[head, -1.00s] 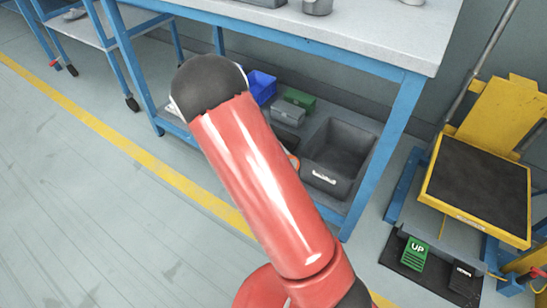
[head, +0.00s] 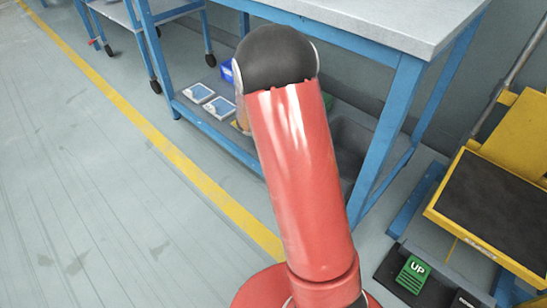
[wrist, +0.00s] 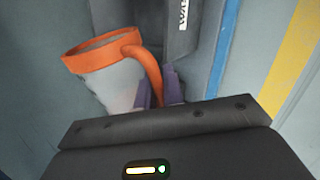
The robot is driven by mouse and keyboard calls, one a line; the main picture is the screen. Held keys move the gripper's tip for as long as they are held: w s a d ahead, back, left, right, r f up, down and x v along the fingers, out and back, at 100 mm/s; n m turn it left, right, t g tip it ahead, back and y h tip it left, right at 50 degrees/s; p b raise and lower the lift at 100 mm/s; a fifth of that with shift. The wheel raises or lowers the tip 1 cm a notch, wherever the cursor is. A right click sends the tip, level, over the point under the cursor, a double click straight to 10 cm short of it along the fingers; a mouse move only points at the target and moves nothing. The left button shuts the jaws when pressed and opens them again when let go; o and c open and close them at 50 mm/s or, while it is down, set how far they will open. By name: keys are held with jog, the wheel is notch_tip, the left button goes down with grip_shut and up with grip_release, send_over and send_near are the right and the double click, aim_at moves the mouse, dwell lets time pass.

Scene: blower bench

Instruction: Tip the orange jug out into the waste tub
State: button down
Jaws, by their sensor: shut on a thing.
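In the wrist view, the orange jug (wrist: 110,80) has a pale body with an orange rim and an orange handle. My gripper (wrist: 160,90) is shut on its handle, with the dark fingers on either side. The jug's mouth shows only at a shallow angle, so I cannot see its contents or judge its true tilt. A dark grey tub with a white-lettered label, seemingly the waste tub (wrist: 185,35), is beyond the handle, apart from the jug as far as I can tell. In the head view, my arm hides most of the grey tub (head: 351,140) on the lower shelf.
The blue-framed bench (head: 385,125) has a grey top (head: 400,25) above the lower shelf. A blue bin (head: 227,70) and two white-and-blue items (head: 198,93) are on that shelf. A yellow lift platform (head: 495,210) stands at right. The floor at left is clear.

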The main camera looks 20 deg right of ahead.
jog(key=s+d+n+g+h+b, duration=0.1)
jog(key=s+d+n+h, duration=0.1)
jog(key=d+n+h, duration=0.2)
jog(key=s+d+n+g+h+b, duration=0.2)
jog(key=d+n+h, duration=0.3)
jog(key=d, duration=0.4)
jog(key=shift+s+d+r+n+h, duration=0.25)
jog(key=shift+s+d+n+h, duration=0.1)
jog(key=shift+s+n, duration=0.1)
dwell(0.4)
